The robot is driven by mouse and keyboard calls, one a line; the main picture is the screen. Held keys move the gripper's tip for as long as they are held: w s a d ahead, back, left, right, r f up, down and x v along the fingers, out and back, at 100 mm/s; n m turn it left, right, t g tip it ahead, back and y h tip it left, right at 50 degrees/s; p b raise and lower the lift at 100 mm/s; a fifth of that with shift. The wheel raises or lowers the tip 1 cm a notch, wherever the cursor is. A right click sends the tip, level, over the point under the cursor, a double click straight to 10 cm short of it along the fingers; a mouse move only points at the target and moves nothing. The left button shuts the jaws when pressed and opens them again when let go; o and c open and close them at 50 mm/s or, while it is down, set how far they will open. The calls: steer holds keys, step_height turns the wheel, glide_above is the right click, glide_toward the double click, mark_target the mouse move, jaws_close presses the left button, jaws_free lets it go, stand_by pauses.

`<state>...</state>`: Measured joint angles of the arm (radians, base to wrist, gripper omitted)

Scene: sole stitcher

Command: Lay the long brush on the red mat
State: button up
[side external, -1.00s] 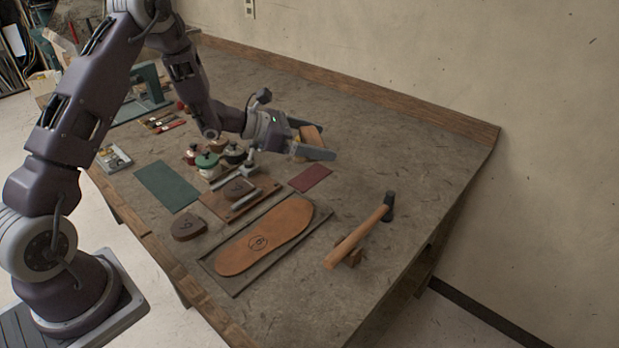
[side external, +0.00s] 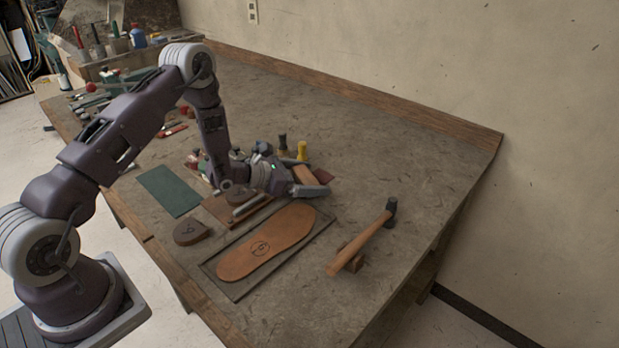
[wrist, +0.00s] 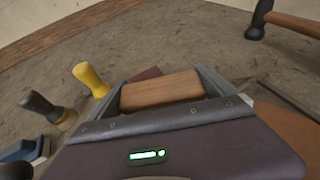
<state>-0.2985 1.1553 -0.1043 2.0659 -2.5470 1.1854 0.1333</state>
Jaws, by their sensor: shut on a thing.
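My gripper (side external: 308,183) is shut on a brown wooden block, the long brush (side external: 304,174), which also shows between the fingers in the wrist view (wrist: 162,91). Only its wooden back shows; any bristles are hidden. The dark red mat (side external: 325,175) lies on the bench right at the fingers, mostly covered by them and the brush. In the wrist view a corner of the mat (wrist: 146,74) shows just beyond the brush. I cannot tell whether the brush touches the mat.
A yellow-handled tool (side external: 302,150) and a dark-handled tool (side external: 283,143) stand behind the gripper. A leather sole (side external: 268,243) lies on a dark board in front. A hammer (side external: 362,236) lies to the right. A green mat (side external: 168,190) lies left. The back right bench is clear.

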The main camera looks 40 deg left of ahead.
steer(key=shift+f, duration=0.15)
steer(key=o, duration=1.1)
steer(key=shift+c, duration=0.2)
steer(key=v, duration=1.2)
steer(key=s+d+r+m+g+h, duration=0.4)
steer(key=d+r+m, duration=0.4)
steer(key=d+r, duration=0.2)
steer(key=s+d+r+m+g+h, duration=0.4)
steer(key=d+r+m, duration=0.3)
steer(key=d+r, duration=0.3)
steer(key=s+d+r+m+g+y, duration=0.2)
steer(key=s+m+g+y, duration=0.25)
steer(key=s+m, duration=0.8)
steer(key=s+a+m+t+y, duration=0.4)
steer(key=s+a+y, duration=0.4)
steer(key=a, duration=0.2)
steer(key=shift+a+r+t, duration=0.15)
steer(key=shift+r+t, duration=0.15)
steer(key=shift+t, duration=0.45)
steer(key=shift+s+y, duration=0.1)
steer(key=shift+y, duration=0.15)
